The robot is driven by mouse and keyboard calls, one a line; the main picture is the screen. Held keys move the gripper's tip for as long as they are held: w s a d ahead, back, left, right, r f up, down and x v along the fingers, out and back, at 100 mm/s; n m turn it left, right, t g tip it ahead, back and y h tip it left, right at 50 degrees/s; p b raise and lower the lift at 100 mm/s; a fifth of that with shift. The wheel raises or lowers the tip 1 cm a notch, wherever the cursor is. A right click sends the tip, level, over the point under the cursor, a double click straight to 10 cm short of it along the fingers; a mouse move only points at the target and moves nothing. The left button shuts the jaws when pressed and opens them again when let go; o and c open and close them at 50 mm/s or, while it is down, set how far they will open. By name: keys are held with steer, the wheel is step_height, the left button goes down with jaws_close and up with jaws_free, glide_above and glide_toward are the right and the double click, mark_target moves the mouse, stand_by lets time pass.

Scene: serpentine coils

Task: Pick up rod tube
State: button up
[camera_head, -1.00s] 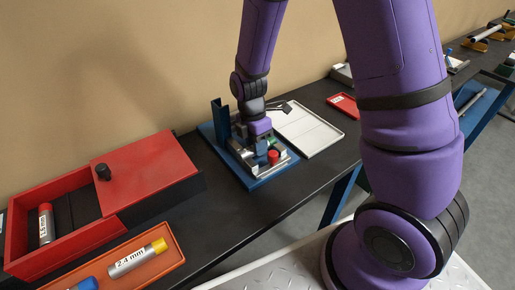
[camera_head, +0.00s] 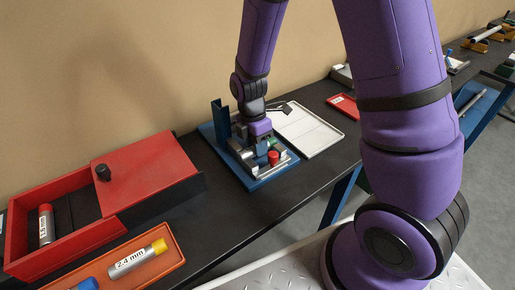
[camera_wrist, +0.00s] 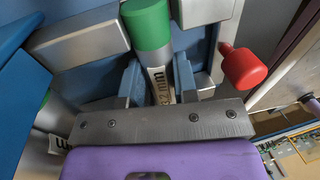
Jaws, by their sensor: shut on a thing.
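A rod tube with a green cap (camera_wrist: 148,24) and a white label ending in "2 mm" (camera_wrist: 160,84) lies between the fingers of my gripper (camera_wrist: 158,85) in the wrist view. My gripper is shut on this tube. In the head view my gripper (camera_head: 262,142) is low over a blue fixture plate (camera_head: 262,183), and the green cap (camera_head: 272,142) shows only as a small patch beside it. Most of the tube's body is hidden by the gripper and the fixture parts.
A red knob (camera_head: 273,157) stands on the fixture close to my gripper. A blue upright bracket (camera_head: 220,120) rises behind it. A white tray (camera_head: 312,130) lies to the right. An orange tray (camera_head: 165,273) holds a yellow-capped 2.4 mm tube (camera_head: 137,258); a red box (camera_head: 150,165) is at left.

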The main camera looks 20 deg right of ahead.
step_height(320, 180, up, 9)
jaws_close()
steer(key=shift+r, duration=0.55)
stand_by(0.4)
